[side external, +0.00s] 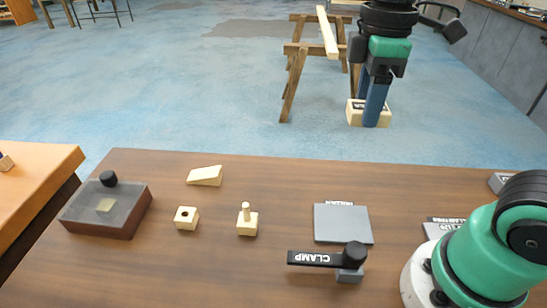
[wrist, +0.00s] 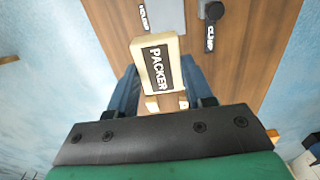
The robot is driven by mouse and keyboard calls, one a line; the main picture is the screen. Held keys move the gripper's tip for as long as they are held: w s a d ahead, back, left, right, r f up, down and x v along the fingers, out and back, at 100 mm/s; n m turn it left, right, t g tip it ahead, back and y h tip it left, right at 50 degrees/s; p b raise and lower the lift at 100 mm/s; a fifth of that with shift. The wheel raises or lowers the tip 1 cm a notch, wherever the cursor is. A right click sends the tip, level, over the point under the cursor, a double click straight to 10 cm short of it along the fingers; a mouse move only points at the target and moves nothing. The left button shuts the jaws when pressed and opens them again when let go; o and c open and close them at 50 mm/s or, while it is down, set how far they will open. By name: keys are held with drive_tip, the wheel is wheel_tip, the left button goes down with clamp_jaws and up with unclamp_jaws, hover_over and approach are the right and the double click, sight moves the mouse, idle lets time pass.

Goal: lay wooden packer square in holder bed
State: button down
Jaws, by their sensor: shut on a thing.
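The wooden packer (side external: 355,112) is a pale block with a black label. In the wrist view the packer (wrist: 150,52) shows its PACKER label, turned sideways and slightly tilted in the picture. My gripper (side external: 372,110) has blue fingers shut on it; the fingers also show either side of it in the wrist view (wrist: 160,78). In the side view it is held up in the air, seen against the floor beyond the table's far edge. The holder bed (side external: 342,226) is a flat grey plate on the table with a label at its far edge. It appears empty.
A black clamp (side external: 318,259) lies in front of the holder bed. A wedge (side external: 205,176), holed block (side external: 187,224), pegged block (side external: 246,228) and knobbed dark box (side external: 125,212) stand left. Grey pieces (side external: 434,231) lie right, near my base. A sawhorse (side external: 297,75) stands behind.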

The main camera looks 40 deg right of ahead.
sight(341, 221)
drive_tip(key=shift+s+a+f, duration=0.1)
drive_tip(key=shift+s+a, duration=0.2)
drive_tip(key=shift+s, duration=0.15)
wheel_tip(341, 221, down, 20)
drive_tip(key=shift+s+r, duration=0.1)
drive_tip(key=shift+s, duration=0.05)
idle(0.5)
drive_tip(key=shift+c, duration=1.7)
unclamp_jaws()
drive_tip(key=shift+r, duration=0.1)
